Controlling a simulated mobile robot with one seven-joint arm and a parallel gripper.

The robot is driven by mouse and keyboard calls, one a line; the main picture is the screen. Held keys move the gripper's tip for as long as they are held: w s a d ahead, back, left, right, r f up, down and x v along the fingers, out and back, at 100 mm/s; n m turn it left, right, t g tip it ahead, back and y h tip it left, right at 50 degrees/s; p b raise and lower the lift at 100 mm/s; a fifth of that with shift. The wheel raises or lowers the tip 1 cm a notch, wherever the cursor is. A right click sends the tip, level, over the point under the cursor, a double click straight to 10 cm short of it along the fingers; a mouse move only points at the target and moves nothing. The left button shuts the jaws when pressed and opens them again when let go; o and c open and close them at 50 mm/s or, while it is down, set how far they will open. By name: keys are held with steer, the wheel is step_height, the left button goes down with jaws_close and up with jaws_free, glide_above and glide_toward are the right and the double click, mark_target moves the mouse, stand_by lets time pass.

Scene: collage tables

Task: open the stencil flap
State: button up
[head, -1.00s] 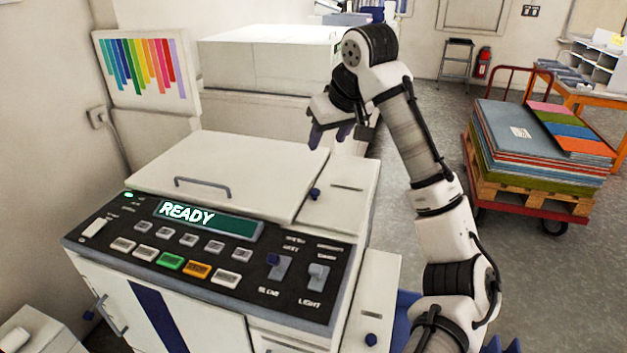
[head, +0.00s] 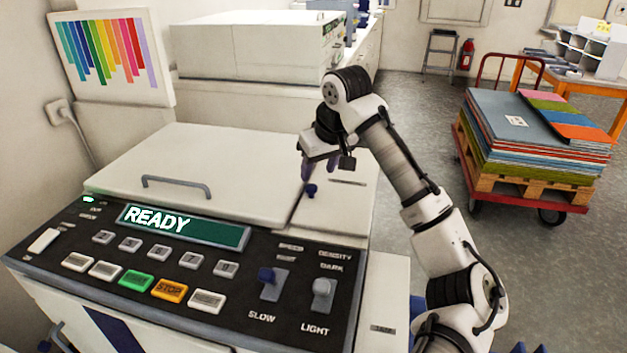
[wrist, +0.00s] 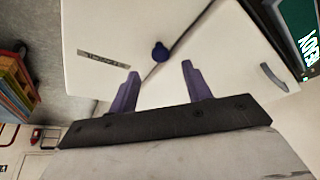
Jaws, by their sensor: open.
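The flap (head: 345,200) is the narrow white panel right of the large lid, with a small dark label and a blue knob (head: 311,190) at its left edge. I take it for the stencil flap; its label is too small to read surely. It lies flat and shut. My gripper (head: 319,168) is above its far left part, fingers pointing down, just behind the knob in the picture. In the wrist view the knob (wrist: 160,52) shows ahead of the gap between the two open purple fingers (wrist: 158,85). Nothing is between them.
The white lid (head: 190,165) with a bar handle adjoins the flap. A control panel (head: 180,260) reading READY lies in front. Another white machine (head: 250,45) stands behind. A red cart (head: 535,190) with stacked boards is on the right, with open floor between.

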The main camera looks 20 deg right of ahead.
mark_target(312, 187)
steer(key=p+x, duration=0.1)
steer(key=x, duration=0.5)
steer(key=shift+f, duration=0.1)
steer(key=shift+c, duration=0.3)
jaws_close()
